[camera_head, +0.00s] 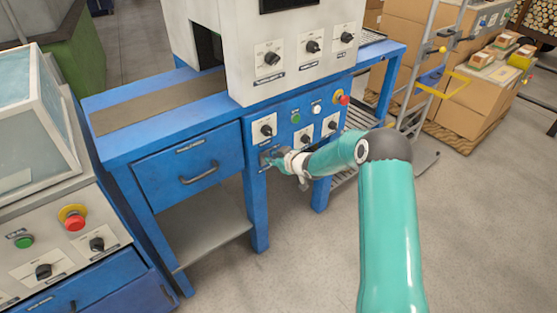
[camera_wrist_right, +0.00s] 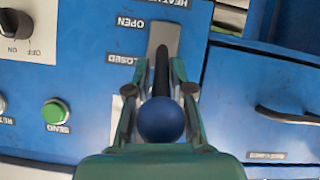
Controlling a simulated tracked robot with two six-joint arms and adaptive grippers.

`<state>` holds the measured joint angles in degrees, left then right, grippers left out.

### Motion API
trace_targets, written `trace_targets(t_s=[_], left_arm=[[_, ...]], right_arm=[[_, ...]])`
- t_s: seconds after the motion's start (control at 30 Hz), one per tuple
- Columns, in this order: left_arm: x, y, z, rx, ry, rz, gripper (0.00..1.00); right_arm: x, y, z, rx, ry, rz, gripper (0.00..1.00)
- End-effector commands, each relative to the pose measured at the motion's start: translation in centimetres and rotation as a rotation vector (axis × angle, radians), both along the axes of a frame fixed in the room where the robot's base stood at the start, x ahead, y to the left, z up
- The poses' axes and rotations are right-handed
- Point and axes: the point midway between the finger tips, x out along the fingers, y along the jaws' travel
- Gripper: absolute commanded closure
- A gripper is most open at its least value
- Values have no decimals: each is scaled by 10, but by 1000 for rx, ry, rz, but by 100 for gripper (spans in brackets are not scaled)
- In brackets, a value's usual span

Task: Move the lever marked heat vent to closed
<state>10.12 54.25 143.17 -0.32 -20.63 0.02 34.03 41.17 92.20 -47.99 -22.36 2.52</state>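The heat vent lever (camera_wrist_right: 162,120) has a blue ball knob and a dark shaft in a grey slot plate (camera_wrist_right: 164,36). In the right wrist view its labels read upside down. The visible far end of the shaft is beside the CLOSED label (camera_wrist_right: 130,59), below OPEN (camera_wrist_right: 130,22) in the picture. My right gripper (camera_wrist_right: 162,66) has one finger on each side of the shaft and knob; whether they grip is unclear. In the head view my right gripper (camera_head: 276,160) is at the blue panel and hides most of the lever. My left gripper is not in view.
The blue panel (camera_head: 285,135) carries knobs, a green button (camera_head: 296,119) and a red stop button (camera_head: 342,99). A blue drawer (camera_head: 190,168) with a dark handle is left of the lever. Open floor (camera_head: 290,255) lies in front. Cardboard boxes (camera_head: 480,90) stand on the right.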

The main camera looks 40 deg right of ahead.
Motion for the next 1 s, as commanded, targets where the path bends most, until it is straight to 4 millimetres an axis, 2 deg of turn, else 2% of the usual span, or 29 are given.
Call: trace_targets(t_s=[0.03,0.1,0.37,0.53,0.67,1.0], left_arm=[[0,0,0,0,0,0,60],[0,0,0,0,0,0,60],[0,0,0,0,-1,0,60],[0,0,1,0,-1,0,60],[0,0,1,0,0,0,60],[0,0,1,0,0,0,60]], right_arm=[[1,0,2,-1,-2,0,68],[-1,0,0,0,2,0,59],[-3,-1,-3,2,9,-2,59],[-10,-1,1,2,11,-4,59],[-26,0,11,1,10,-4,59],[-84,4,45,0,8,-5,59]])
